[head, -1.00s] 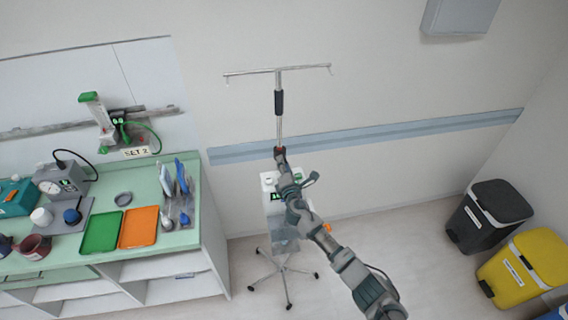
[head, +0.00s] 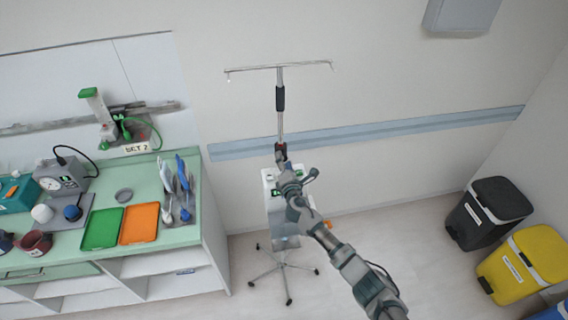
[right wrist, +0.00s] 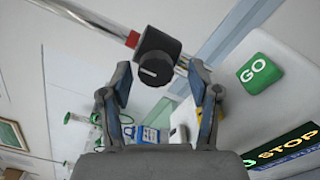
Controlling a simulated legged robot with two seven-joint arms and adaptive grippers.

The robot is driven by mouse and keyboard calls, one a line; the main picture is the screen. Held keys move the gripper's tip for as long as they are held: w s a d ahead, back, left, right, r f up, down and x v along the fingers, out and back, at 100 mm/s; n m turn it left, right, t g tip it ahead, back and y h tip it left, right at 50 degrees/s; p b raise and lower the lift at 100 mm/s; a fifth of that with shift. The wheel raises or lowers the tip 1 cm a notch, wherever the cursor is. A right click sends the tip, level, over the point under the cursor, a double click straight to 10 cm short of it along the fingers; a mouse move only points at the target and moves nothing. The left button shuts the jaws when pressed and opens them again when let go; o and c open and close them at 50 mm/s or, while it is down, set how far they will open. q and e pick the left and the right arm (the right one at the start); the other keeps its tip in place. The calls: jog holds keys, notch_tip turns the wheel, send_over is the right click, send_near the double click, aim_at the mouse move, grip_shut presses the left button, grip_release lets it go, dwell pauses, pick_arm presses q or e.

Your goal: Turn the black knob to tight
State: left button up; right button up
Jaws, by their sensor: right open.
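The black knob (right wrist: 155,68) sits on the side of the metal pole, beside a red band (right wrist: 132,39), in the right wrist view. Its round face with a pale mark points toward me. My right gripper (right wrist: 160,78) is open, with one finger on each side of the knob's lower part. I cannot tell whether the fingers touch it. My left gripper is not in view.
A pump with a green GO button (right wrist: 259,73) and a STOP display (right wrist: 289,146) is close beside the gripper. The green counter (head: 142,178) with trays and instruments stands left. Bins (head: 489,217) stand right. The floor between is clear.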

jog(key=s+d, duration=0.2)
jog(key=s, duration=0.9)
jog(key=shift+s, duration=0.4)
jog(key=shift+f, duration=0.1)
